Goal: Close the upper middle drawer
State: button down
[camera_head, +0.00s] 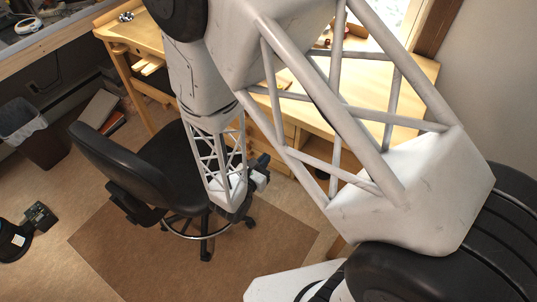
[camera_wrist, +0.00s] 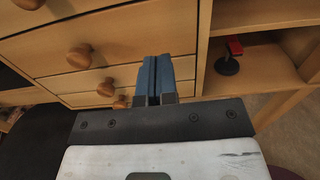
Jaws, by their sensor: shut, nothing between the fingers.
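Wooden drawer fronts with round knobs fill the left and middle of the wrist view. One wide drawer front (camera_wrist: 125,35) has a knob (camera_wrist: 80,57), and a lower front has another knob (camera_wrist: 106,87). I cannot tell for sure which is the upper middle drawer or how far any drawer stands out. My gripper (camera_wrist: 153,62) has its blue fingers shut and empty, in front of the right part of these fronts; contact is unclear. In the head view my gripper (camera_head: 262,168) is partly hidden by my arm, which also covers most of the drawers (camera_head: 289,137).
An open shelf (camera_wrist: 262,78) right of the drawers holds a small red-and-black object (camera_wrist: 229,58). A black office chair (camera_head: 130,165) stands close left of my arm on a brown mat (camera_head: 110,250). A dark bin (camera_head: 38,140) is at far left.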

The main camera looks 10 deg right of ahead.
jog(key=v, duration=0.6)
dwell(0.4)
jog(key=shift+s+a, duration=0.2)
jog(key=shift+r, duration=0.1)
dwell(0.4)
jog(key=s+d+r+m+g+y, duration=0.1)
jog(key=s+d+r+m+g, duration=0.1)
jog(key=d+r+m+g, duration=0.55)
jog(key=s+d+r+m+g+y, duration=0.1)
jog(key=s+d+r+m+g, duration=0.2)
jog(key=d+r+m+g, duration=0.45)
jog(key=s+r+m+t+y, duration=0.1)
jog(key=s+r+m+y, duration=0.1)
jog(key=r, duration=0.4)
jog(key=s+a+r+m+t+y, duration=0.1)
jog(key=s+r+m+t+y, duration=0.1)
jog(key=r+m+y, duration=0.3)
jog(key=s+a+r+m+t+y, duration=0.1)
jog(key=s+r+m+y, duration=0.2)
jog(key=r, duration=0.5)
jog(key=shift+s+a+r+m+t+y, duration=0.2)
jog(key=shift+s+m+t+y, duration=0.3)
jog(key=shift+m, duration=0.7)
